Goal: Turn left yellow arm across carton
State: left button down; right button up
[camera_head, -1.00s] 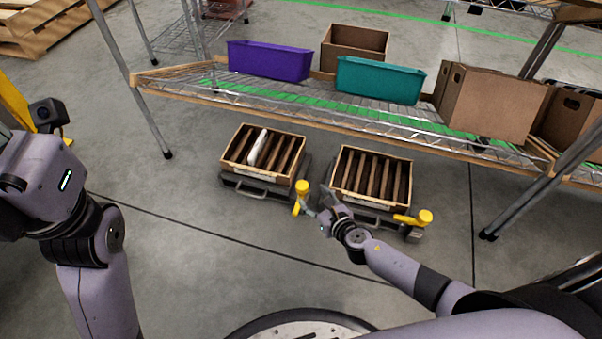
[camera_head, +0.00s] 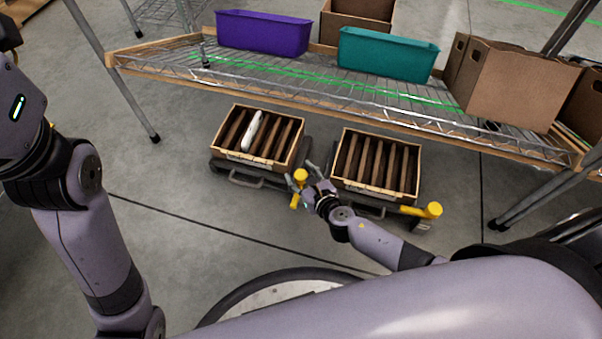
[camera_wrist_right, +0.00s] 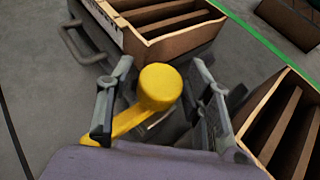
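The left yellow arm (camera_head: 300,176) has a round knob and a short bar, and stands by the front right corner of the left carton (camera_head: 232,154). This carton has dark dividers and one white item inside. My right gripper (camera_head: 303,174) is open at the knob. In the right wrist view, the open fingers (camera_wrist_right: 162,75) stand on either side of the yellow knob (camera_wrist_right: 160,87), with gaps visible; its bar runs to the lower left. My left gripper is out of view; only its arm shows at the left.
A right carton (camera_head: 376,188) with dividers sits close by, with a second yellow arm (camera_head: 422,210) along its front. Behind is a wire shelf (camera_head: 300,86) with a purple bin (camera_head: 262,33), a teal bin (camera_head: 387,55) and brown boxes (camera_head: 520,92). Floor in front is partly clear.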

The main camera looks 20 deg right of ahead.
grip_shut()
dwell(0.3)
dwell(0.3)
